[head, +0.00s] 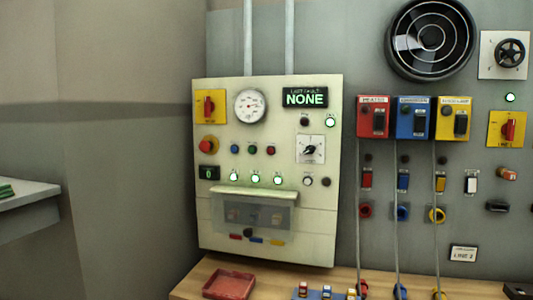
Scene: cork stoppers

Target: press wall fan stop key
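The round black wall fan (431,39) with concentric guard rings is on the wall at the upper right of the head view. No key in view has a readable fan or stop label, so I cannot tell which one is the wall fan stop key. The cream control panel (215,228) carries a red round button (207,145), small blue, green and red buttons, and several lit green lamps. Its display (305,97) reads NONE. Neither of my grippers is in view.
Red (365,131), blue (404,133) and yellow (444,134) switch boxes are on the wall right of the panel, with cables hanging below. A red tray (229,285) sits on the wooden bench (188,285). A grey table edge (30,190) is at the far left.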

